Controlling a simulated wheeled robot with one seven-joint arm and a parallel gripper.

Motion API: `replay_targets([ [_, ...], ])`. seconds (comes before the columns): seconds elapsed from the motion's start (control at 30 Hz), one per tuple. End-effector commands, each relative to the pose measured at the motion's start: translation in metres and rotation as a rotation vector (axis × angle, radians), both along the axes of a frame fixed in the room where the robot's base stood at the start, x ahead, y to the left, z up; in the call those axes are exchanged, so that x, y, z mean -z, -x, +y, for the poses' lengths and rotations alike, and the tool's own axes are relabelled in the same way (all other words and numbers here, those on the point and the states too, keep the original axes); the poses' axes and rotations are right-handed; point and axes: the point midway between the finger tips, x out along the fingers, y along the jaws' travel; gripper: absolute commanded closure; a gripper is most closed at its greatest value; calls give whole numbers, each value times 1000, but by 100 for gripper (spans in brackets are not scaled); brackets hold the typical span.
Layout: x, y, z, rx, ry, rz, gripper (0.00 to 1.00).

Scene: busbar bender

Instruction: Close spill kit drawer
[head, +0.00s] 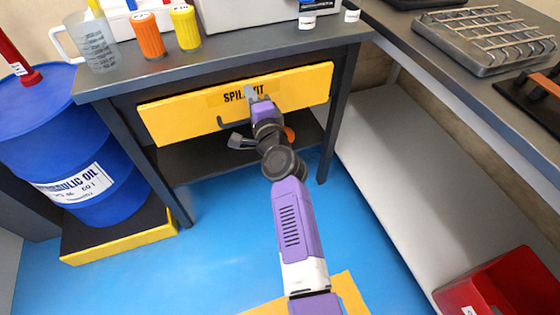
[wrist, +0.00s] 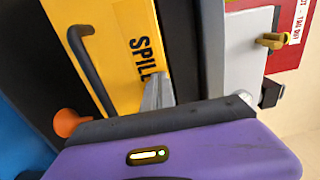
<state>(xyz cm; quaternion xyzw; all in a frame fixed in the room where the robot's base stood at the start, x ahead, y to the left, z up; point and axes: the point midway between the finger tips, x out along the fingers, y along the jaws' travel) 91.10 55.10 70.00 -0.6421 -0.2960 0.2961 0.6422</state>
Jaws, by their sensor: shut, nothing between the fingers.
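The spill kit drawer (head: 185,115) has a yellow front lettered "SPILL KIT", partly covered by my gripper, and sits below the grey bench top. In the wrist view its front (wrist: 112,50) fills the middle. A dark bar handle (wrist: 92,70) runs along it; one end of the handle (head: 220,123) shows left of my arm in the head view. My gripper (head: 251,92) is shut and empty, its grey fingertips (wrist: 158,92) at the lettering, beside the handle and not around it. Contact with the front is hard to tell. How far the drawer stands out is also unclear.
The bench top (head: 230,60) carries a clear jug, orange and yellow containers and small jars. A blue oil drum (head: 85,150) stands left on a yellow-edged pallet. A second bench with a wire rack is right; a red bin (head: 495,285) is lower right. Blue floor before the drawer is open.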

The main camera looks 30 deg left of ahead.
Motion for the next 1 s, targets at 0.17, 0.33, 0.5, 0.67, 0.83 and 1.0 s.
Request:
replay_targets([
  [0.17, 2, -5, 6, 0, 1, 0, 100],
  [0.33, 0, -8, 9, 0, 1, -1, 100],
  [0.5, -2, -9, 10, 1, -1, -2, 100],
  [0.67, -2, -9, 10, 2, -2, -1, 100],
  [0.83, -1, -9, 8, 2, -1, -1, 100],
  [1.0, -1, -7, 2, 2, 0, 0, 100],
])
